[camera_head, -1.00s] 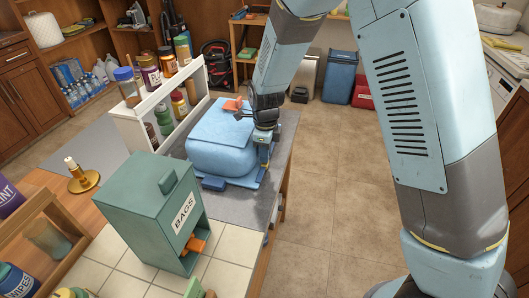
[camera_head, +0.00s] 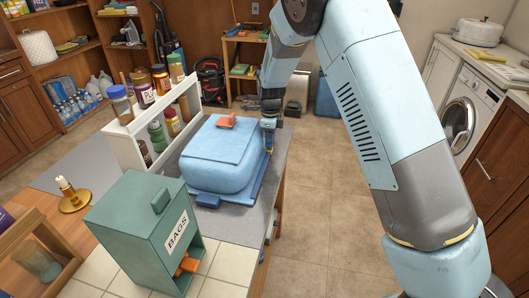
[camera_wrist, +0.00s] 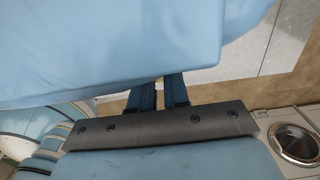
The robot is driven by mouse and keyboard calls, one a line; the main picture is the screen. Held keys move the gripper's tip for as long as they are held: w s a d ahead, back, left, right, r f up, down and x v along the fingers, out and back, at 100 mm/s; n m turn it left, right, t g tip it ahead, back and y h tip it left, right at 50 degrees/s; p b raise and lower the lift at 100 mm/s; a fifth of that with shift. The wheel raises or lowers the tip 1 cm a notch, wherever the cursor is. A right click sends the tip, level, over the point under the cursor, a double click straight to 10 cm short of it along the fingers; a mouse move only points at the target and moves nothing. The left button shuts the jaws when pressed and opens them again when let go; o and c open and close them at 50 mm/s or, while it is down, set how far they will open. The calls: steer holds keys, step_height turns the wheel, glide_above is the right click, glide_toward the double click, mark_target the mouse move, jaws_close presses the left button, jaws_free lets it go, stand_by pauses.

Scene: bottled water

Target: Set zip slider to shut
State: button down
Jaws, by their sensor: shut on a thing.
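A light blue padded pouch (camera_head: 218,158) sits on a blue base (camera_head: 256,182) on the grey counter mat. An orange piece (camera_head: 226,121) lies on its top near the back, and a dark blue block (camera_head: 208,200) is at its front. My gripper (camera_head: 269,147) points down at the pouch's right side, towards the back. Its two dark blue fingers (camera_wrist: 158,97) show slightly apart in the wrist view, with their tips hidden behind the light blue pouch (camera_wrist: 120,45). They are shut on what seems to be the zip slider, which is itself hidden.
A green BAGS box (camera_head: 146,230) stands in front of the pouch. A white rack (camera_head: 133,135) with several jars is close on its left. The counter's right edge is near my gripper, with open tiled floor (camera_head: 320,190) beyond.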

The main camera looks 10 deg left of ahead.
steer(key=shift+w+d, duration=0.15)
steer(key=shift+w, duration=2.15)
steer(key=c, duration=1.1)
jaws_free()
steer(key=shift+r, duration=6.8)
